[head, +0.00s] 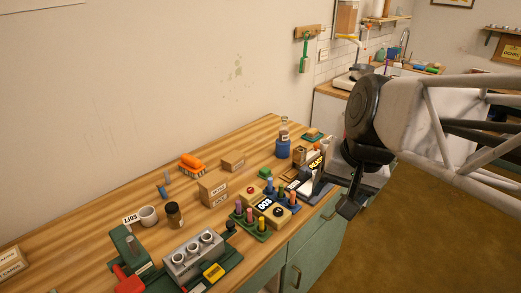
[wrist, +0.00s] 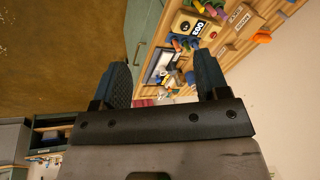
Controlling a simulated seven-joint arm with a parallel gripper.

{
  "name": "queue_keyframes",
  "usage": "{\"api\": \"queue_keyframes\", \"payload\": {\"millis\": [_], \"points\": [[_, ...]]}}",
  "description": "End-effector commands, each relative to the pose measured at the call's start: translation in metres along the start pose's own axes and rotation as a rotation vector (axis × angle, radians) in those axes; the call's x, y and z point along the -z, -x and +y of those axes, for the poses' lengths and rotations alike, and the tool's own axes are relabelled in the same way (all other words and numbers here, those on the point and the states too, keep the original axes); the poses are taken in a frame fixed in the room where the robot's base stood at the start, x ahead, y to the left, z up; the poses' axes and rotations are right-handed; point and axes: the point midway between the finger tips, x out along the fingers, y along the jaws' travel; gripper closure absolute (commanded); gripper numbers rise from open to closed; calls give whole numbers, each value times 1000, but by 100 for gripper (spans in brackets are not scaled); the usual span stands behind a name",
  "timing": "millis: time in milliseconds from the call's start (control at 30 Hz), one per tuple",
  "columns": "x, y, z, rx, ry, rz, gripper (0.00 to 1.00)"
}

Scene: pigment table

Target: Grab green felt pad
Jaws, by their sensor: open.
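I cannot single out the green felt pad for certain. In the head view, a small green block-like piece (head: 265,173) lies mid-table, and a flat green piece with something orange on it (head: 313,136) lies near the far end. My gripper (head: 348,206) hangs beside the table's right edge in the head view, apart from both pieces. In the wrist view my gripper (wrist: 163,72) has its two dark fingers spread wide with nothing between them. The table's edge and small items show beyond the fingertips.
The wooden table (head: 120,195) holds cardboard boxes (head: 213,188), a bottle in a blue holder (head: 283,146), a green peg rack (head: 250,226), a grey block with several cups (head: 193,255) and an orange brush-like item (head: 192,164). Bare wood lies along the wall. Open floor lies right.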

Motion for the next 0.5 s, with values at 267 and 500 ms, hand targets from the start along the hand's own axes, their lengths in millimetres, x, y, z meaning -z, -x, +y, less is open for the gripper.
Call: {"api": "queue_keyframes", "payload": {"millis": [267, 500], "points": [[67, -15, -52, 217, -372, -68, 32], [132, -29, -92, 395, -722, -155, 32]]}}
